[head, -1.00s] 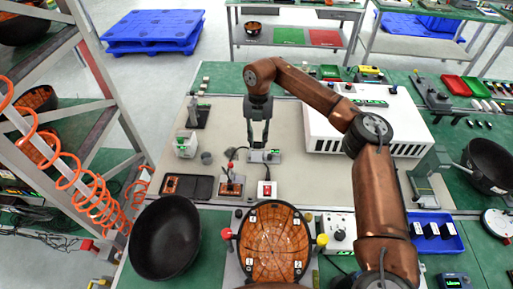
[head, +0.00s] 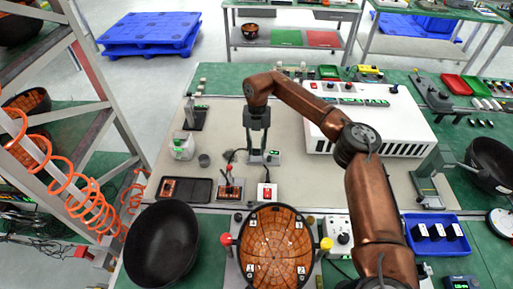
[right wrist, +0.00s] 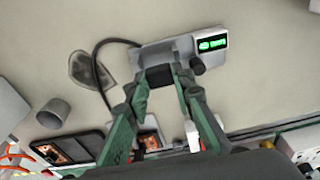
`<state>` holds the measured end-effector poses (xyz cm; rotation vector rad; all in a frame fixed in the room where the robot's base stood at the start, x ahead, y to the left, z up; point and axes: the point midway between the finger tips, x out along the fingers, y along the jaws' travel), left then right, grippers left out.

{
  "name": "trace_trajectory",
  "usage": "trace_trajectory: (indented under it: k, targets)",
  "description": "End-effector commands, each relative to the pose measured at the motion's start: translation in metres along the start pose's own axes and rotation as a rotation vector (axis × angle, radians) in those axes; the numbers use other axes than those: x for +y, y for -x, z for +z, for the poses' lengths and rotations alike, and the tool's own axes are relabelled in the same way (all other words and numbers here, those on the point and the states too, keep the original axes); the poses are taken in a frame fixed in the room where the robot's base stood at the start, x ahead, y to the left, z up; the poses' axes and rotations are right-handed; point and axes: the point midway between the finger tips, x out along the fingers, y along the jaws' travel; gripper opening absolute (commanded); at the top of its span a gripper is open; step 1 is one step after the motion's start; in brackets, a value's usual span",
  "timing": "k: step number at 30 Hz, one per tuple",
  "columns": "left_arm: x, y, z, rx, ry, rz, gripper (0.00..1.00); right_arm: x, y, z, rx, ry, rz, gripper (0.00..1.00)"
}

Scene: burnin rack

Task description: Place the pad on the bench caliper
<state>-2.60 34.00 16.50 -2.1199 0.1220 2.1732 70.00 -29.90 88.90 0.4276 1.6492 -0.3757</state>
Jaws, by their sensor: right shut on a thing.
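The bench caliper (head: 272,158) is a small grey device with a lit green display, on the beige mat. It also shows in the right wrist view (right wrist: 212,42), display at upper right. My right gripper (head: 257,152) points down at the caliper's left part. In the right wrist view its green fingers (right wrist: 160,82) are closed on a small dark block, seemingly the pad (right wrist: 160,76). The block is at the caliper's near edge; I cannot tell whether it rests on it. My left gripper is not in view.
A joystick box (head: 231,188) and a white box with a red button (head: 267,192) stand in front of the caliper. A grey cup (head: 204,160) is to the left. A large white unit (head: 370,125) stands right, beneath my right arm.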

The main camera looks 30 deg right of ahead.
Motion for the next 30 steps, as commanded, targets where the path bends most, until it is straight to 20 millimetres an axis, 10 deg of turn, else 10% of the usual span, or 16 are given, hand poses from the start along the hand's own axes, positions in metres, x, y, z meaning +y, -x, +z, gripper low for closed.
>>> trace_trajectory:
  k: [13,21,30]
  targets:
    - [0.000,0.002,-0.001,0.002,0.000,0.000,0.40,0.000,-0.013,0.001,0.002,0.000,-0.003,0.14]
    - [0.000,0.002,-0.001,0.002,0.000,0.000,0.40,-0.001,-0.015,0.000,0.005,0.001,-0.005,0.39]
    - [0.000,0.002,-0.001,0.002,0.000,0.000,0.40,-0.001,-0.015,0.000,0.005,0.001,-0.005,0.40]
